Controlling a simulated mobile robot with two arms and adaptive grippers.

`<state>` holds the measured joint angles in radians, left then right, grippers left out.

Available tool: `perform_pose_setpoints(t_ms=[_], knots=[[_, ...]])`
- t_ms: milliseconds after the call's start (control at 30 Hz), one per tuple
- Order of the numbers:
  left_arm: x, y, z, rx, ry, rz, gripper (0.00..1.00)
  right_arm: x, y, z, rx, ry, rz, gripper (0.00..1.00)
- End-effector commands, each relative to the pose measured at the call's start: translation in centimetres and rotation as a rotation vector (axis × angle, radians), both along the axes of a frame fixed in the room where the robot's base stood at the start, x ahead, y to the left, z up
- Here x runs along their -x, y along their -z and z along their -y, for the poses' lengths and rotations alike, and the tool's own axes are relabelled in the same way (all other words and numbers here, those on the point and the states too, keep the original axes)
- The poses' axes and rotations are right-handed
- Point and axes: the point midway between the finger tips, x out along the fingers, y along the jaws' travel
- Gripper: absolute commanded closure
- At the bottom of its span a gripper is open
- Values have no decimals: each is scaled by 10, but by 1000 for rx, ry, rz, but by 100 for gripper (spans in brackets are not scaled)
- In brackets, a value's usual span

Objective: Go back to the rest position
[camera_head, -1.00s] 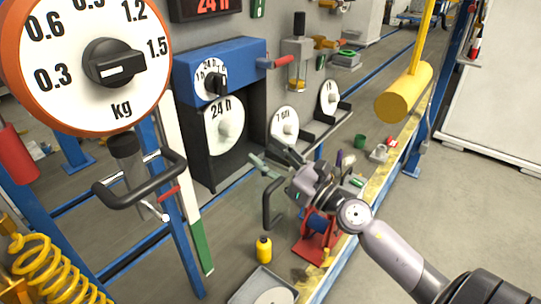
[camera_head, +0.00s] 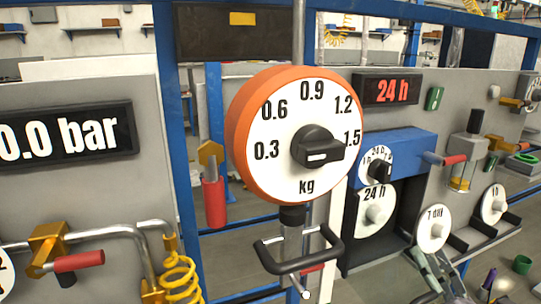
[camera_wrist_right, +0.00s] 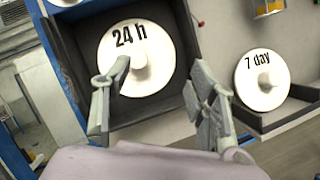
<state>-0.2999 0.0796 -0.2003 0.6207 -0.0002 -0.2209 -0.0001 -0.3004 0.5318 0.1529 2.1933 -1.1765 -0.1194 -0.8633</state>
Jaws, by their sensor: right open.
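My right gripper (camera_head: 434,268) shows at the lower right of the head view, below the 7 day disc. In the right wrist view its two grey fingers (camera_wrist_right: 163,98) are spread apart with nothing held between them. The white 24 h disc (camera_wrist_right: 155,75) sits in its dark holder beyond the fingers. The same 24 h disc (camera_head: 372,212) shows under the blue timer box (camera_head: 405,150) in the head view. The rest of my right arm is cut off by the frame's lower edge. My left gripper is in neither view.
A large orange-rimmed kg dial (camera_head: 270,130) with a black knob stands in the middle, with a black handle (camera_head: 298,255) below it. A 0.0 bar display (camera_head: 65,132) and yellow coiled hose (camera_head: 180,278) are at left. The 7 day disc (camera_head: 433,228) sits on a shelf at right.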

Motion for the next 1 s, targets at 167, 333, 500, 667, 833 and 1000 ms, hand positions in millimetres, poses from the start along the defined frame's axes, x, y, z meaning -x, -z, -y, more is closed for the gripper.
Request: perform_pose_setpoints(t_ms=[167, 333, 500, 667, 833, 1000], knots=[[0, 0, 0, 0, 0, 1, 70, 20, 44, 27, -615, 125, -90, 47], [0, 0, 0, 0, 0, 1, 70, 50, 117, 34, -1164, 297, -215, 47], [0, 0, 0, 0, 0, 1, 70, 100, 199, 5, -1653, 534, -379, 47], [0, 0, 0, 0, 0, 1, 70, 154, 253, -43, -1981, 779, -543, 47], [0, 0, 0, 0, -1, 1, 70, 206, 281, -93, -2188, 1016, -699, 47], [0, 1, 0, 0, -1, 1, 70, 239, 304, -128, -2278, 1197, -812, 47]])
